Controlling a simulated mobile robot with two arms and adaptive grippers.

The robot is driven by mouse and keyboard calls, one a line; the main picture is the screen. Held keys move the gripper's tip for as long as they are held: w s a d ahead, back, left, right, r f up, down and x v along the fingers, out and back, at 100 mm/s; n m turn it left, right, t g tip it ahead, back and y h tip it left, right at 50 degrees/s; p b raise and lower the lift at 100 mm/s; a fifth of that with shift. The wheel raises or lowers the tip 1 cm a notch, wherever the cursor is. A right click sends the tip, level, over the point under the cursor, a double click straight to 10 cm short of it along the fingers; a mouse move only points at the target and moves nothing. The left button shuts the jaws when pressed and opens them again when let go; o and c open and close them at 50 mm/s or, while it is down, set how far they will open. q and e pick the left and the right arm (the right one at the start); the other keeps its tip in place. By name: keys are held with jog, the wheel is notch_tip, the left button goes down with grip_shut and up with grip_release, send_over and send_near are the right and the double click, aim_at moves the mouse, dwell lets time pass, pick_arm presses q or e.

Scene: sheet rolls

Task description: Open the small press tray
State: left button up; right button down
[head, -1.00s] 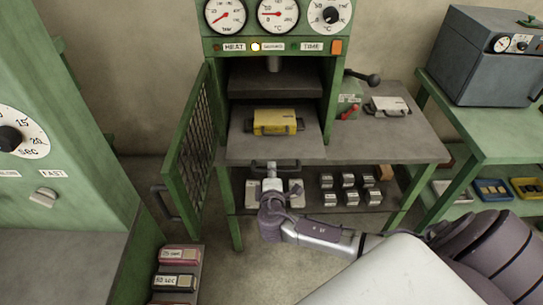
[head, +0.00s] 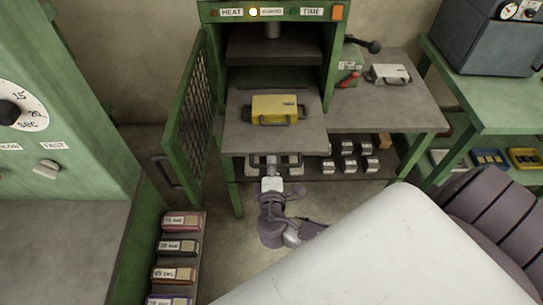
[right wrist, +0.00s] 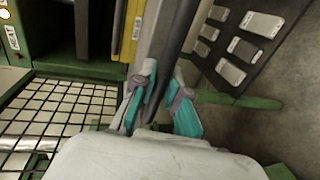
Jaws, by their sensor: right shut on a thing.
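The small press tray (head: 240,140) is a flat grey plate. It is slid forward out of the green press (head: 330,60), with dark space visible behind its back edge. A yellow mould (head: 277,107) with a dark handle lies on it. My right gripper (head: 271,163) is at the tray's front edge, shut on its handle. In the right wrist view, its turquoise fingers (right wrist: 160,100) close around a dark grey bar; the exact contact is partly hidden. My left gripper is in neither view.
The green mesh door (head: 190,115) stands open to the left of the tray. A side table (head: 400,115) with a pale mould (head: 388,73) is on the right. Small weights (head: 348,165) lie on the shelf below. A rack of labelled blocks (head: 178,247) stands lower left.

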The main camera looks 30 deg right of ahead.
jog(key=c, duration=1.2)
grip_release()
jog(key=v, duration=1.2)
jog(key=shift+f, duration=0.1)
